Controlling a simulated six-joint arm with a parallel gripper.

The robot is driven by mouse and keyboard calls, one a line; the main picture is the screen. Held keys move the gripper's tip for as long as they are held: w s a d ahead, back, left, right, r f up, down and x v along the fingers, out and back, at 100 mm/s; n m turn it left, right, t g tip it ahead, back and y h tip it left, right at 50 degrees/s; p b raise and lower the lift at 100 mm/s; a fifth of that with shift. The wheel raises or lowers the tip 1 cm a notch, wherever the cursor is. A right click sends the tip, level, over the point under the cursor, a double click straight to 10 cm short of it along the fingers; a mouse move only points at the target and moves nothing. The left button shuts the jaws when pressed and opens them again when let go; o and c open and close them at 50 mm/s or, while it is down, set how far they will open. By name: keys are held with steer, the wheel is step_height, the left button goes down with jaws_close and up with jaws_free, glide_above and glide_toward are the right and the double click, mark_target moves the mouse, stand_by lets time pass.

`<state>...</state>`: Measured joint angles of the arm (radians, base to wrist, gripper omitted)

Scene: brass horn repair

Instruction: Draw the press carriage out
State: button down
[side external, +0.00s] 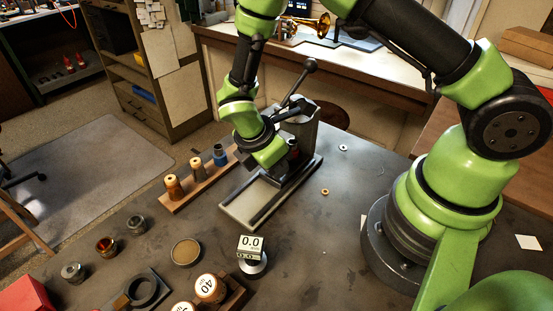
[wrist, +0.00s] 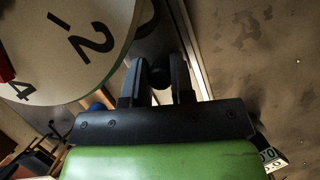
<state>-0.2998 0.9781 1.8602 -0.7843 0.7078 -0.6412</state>
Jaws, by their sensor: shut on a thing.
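The press (side external: 300,122) stands on the bench with its lever up at a slant. Its flat base with dark rails (side external: 252,202) extends toward the lower left. My gripper (wrist: 158,82) is low over the base, close against the press. In the wrist view its two dark fingers are shut on a dark round knob (wrist: 160,69), seemingly the carriage's. A pale disc with large black numerals (wrist: 75,35) is beside the fingers. A bright rail edge (wrist: 189,50) runs past them. In the side view my wrist hides the fingertips, the knob and most of the carriage.
A wooden rack with several tools (side external: 197,185) stands just left of the base. A 0.0 display (side external: 251,246), a round tan-topped dish (side external: 186,252) and several small jars (side external: 105,247) are nearer. Small rings (side external: 325,191) lie to the right. The base's front end is clear.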

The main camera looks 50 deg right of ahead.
steer(key=a, duration=0.9)
steer(key=shift+a, duration=0.35)
steer(key=c, duration=1)
jaws_free()
steer(key=v, duration=1)
